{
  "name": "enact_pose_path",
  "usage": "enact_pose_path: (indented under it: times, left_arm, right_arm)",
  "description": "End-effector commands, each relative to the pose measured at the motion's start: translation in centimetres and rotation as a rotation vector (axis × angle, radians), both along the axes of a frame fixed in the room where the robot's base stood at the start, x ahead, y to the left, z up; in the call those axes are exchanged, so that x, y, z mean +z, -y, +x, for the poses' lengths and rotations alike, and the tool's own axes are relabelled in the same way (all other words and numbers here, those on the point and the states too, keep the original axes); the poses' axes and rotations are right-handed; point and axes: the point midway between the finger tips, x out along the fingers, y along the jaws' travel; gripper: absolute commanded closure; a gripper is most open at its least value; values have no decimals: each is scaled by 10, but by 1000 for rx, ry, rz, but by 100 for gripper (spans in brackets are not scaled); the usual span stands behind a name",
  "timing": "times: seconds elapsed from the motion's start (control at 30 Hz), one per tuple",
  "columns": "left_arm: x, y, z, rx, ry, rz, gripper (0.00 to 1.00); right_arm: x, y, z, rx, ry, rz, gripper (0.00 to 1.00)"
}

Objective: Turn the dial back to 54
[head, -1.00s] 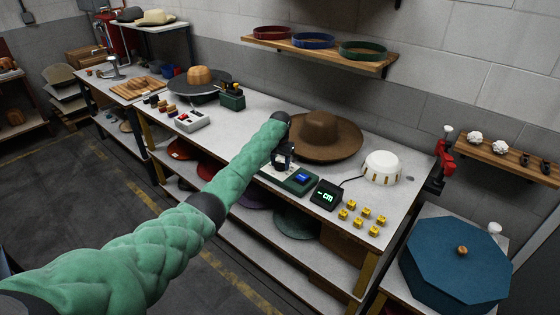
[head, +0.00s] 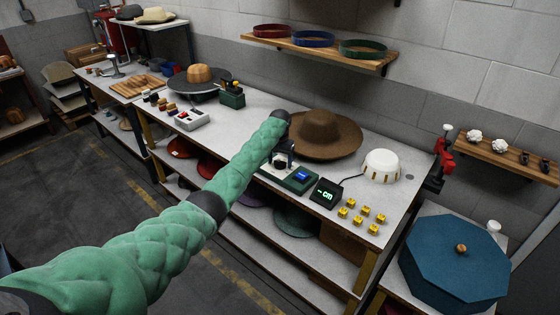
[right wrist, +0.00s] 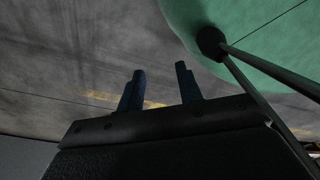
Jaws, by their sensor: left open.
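The reading on the screen is too small to tell. My left arm reaches in from the left, and my left gripper (head: 283,160) is at the left part of this box, pointing down. The gripper is open. The dial itself cannot be made out; the gripper and arm cover that part of the box. My right gripper (right wrist: 160,84) shows in the right wrist view, its two fingers apart with nothing between them.
A brown hat (head: 324,134) lies behind the gripper. A white dome (head: 381,166) is further right, and a white switch box (head: 192,119) is left.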

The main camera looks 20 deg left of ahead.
Motion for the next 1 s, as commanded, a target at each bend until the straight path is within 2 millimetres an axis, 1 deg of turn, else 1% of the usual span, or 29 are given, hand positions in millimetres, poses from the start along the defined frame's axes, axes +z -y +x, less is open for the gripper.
enact_pose_path:
  times: [0.17,0.27,0.33,0.4,0.6,0.7,0.83,1.0]
  left_arm:
    - [2,0,0,-1,0,0,29]
    - [11,0,1,-1,1,0,29]
    - [20,0,1,-1,2,0,29]
    - [31,0,1,-1,3,-1,29]
    - [61,0,1,-1,2,0,29]
    - [70,0,1,0,1,0,29]
    - [77,0,0,0,0,0,29]
    - [78,0,0,0,-1,0,29]
  right_arm:
    - [-3,0,2,0,-1,0,65]
    - [-6,-1,6,0,-2,0,65]
    - [0,-6,25,2,19,5,65]
    - [2,-9,39,2,31,7,65]
    - [9,-13,63,1,46,8,65]
    - [12,-14,71,1,52,9,65]
    - [14,-15,75,1,54,9,65]
    - [15,-15,76,0,54,9,65]
